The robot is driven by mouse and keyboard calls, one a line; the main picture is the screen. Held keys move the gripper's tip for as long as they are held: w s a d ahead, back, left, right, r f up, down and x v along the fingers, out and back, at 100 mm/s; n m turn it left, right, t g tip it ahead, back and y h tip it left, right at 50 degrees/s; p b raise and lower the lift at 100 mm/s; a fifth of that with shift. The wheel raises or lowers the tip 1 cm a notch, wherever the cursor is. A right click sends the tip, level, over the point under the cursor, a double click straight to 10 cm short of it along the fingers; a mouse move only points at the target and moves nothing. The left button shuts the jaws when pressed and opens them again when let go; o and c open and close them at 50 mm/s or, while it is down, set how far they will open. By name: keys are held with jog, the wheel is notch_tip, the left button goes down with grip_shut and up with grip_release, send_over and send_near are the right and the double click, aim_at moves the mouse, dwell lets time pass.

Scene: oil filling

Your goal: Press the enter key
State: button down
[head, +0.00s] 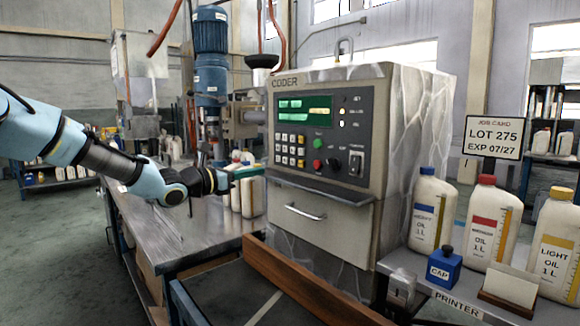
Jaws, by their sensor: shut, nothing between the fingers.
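The coder (380,135) is a grey cabinet with a dark control panel and a lit green display (304,108). Its keypad (290,148) has small pale and yellow keys at the panel's lower left. The key labels are too small to read, so I cannot tell which is the enter key. A green button (319,131) and a red button (317,165) sit right of the keypad. My gripper (258,171) is shut and empty, with its green fingers pointing right at the panel's lower left edge. I cannot tell whether the tips touch it.
A drawer with a metal handle (305,212) is below the panel. Oil bottles with a blue cap (432,212), red cap (488,225) and yellow cap (556,245) stand at right. A job card sign (494,137) reads LOT 275, EXP 07/27. White bottles (252,197) stand behind my gripper.

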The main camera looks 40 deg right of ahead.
aim_at(301, 163)
jog(key=d+p, duration=0.2)
jog(key=d, duration=0.2)
jog(key=d+p, duration=0.1)
jog(key=d, duration=0.3)
jog(key=s+d+p, duration=0.1)
jog(key=d+p, duration=0.1)
jog(key=d, duration=0.3)
jog(key=shift+r+p, duration=0.15)
jog(key=shift+p, duration=0.15)
jog(key=shift+d+f, duration=0.2)
jog(key=shift+d, duration=0.3)
jog(key=shift+d, duration=0.1)
jog(key=shift+d+f+b, duration=0.15)
jog(key=shift+d+b, duration=0.15)
jog(key=shift+s+d+r+b, duration=0.1)
jog(key=shift+d+r+b, duration=0.2)
jog(key=shift+d+r, duration=0.1)
jog(key=shift+d, duration=0.1)
jog(key=shift+f, duration=0.1)
